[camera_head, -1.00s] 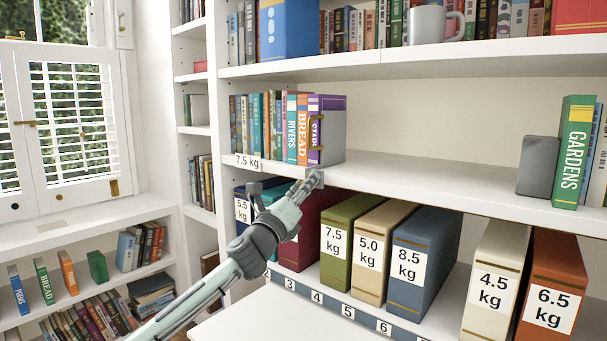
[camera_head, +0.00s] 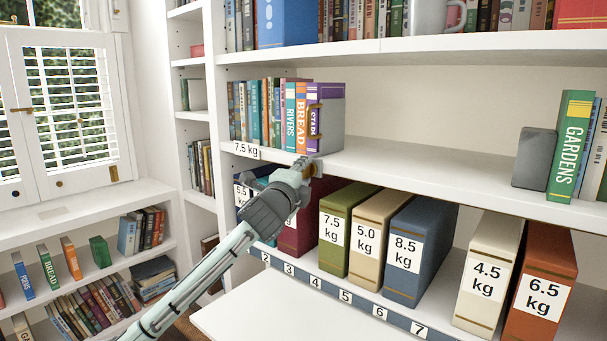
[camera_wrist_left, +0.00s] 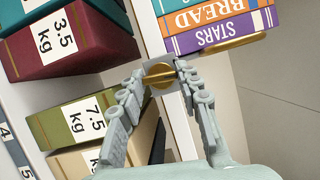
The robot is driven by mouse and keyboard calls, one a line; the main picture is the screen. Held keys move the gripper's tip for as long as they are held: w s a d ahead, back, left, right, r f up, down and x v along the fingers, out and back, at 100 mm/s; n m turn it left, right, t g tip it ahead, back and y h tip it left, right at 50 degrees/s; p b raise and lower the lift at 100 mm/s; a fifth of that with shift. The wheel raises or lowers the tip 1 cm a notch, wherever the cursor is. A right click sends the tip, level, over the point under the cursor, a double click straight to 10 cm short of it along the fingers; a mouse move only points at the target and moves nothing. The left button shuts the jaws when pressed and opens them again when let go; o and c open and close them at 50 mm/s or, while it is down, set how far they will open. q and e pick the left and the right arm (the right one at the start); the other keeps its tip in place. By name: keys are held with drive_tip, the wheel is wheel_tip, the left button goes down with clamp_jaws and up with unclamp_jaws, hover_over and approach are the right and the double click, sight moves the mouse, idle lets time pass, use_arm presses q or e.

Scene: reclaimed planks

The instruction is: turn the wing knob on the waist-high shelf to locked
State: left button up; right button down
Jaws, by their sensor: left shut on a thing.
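The wing knob (camera_wrist_left: 159,76) is brass and sits on a small grey plate at the front edge of the waist-high shelf (camera_head: 430,183). In the head view a bit of the brass knob (camera_head: 318,168) shows just past my fingertips. My left gripper (camera_head: 304,166) is at the shelf edge, shut on the knob. In the left wrist view, the two fingers of the left gripper (camera_wrist_left: 159,80) close on the knob from both sides. The fingers partly cover the knob, and I cannot read any lock mark. My right gripper is not in view.
Upright books, including the purple STARS book (camera_head: 313,120) with a brass handle, stand above the knob. Weight-labelled boxes, such as the green 7.5 kg box (camera_head: 345,207), stand below. A numbered strip (camera_head: 330,290) runs along the lower shelf.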

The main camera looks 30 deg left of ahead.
use_arm(q)
drive_tip(key=shift+n, duration=0.6)
drive_tip(key=o, duration=1.2)
drive_tip(key=shift+c, duration=0.2)
drive_tip(key=v, duration=1.2)
drive_tip(key=shift+r, duration=0.25)
drive_tip(key=shift+s+f, duration=0.1)
